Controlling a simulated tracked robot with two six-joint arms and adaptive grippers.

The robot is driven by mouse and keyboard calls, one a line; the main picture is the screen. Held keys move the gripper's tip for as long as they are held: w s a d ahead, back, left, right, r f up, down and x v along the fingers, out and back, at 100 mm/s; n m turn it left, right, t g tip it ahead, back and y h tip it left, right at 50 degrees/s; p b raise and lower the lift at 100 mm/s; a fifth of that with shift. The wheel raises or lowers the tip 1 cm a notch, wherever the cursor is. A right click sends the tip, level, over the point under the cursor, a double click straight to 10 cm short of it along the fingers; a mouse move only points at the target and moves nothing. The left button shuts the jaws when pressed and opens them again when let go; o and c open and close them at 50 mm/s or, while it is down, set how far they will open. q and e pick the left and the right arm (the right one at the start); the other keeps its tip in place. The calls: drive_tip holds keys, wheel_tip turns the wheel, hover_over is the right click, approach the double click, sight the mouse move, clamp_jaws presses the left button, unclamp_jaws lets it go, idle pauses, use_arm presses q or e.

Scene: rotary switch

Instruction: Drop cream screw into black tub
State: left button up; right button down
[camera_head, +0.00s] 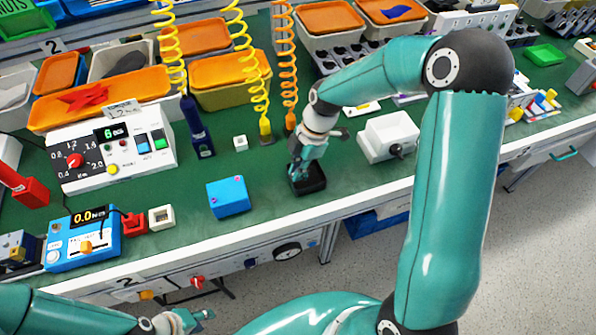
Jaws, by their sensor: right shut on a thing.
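The black tub (314,187) sits on the green bench top near its front edge. My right gripper (303,176) points down over the tub, its fingertips at or just inside the opening. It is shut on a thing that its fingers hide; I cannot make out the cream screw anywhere. My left gripper (196,318) is at the bottom of the view, in front of the bench and far from the tub. I cannot tell whether its fingers are apart.
A blue box (228,197) stands left of the tub, and a white box (388,137) with a dark knob stands right. Coiled yellow and orange cords hang behind. White (111,150) and blue (83,239) control units stand at left. Some green surface around the tub is clear.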

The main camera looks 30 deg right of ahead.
sight(296, 183)
drive_tip(key=f, duration=0.1)
drive_tip(key=s+f, duration=0.1)
drive_tip(key=shift+s+f+b, duration=0.1)
drive_tip(key=shift+f+b, duration=0.2)
drive_tip(key=shift+b, duration=0.05)
drive_tip(key=c, duration=1.4)
unclamp_jaws()
drive_tip(key=shift+w+f+g, duration=0.15)
drive_tip(key=shift+w+g, duration=0.05)
drive_tip(key=shift+g, duration=0.1)
drive_tip(key=shift+o, duration=0.9)
drive_tip(key=shift+w+d+f, duration=0.15)
drive_tip(key=shift+w+f, duration=0.1)
drive_tip(key=shift+w, duration=0.15)
drive_tip(key=shift+s+r, duration=0.1)
drive_tip(key=shift+r, duration=0.2)
use_arm(q)
drive_tip(key=shift+w+d+f, duration=0.15)
drive_tip(key=shift+w+f, duration=0.15)
drive_tip(key=shift+f, duration=0.35)
use_arm(e)
drive_tip(key=shift+r, duration=0.15)
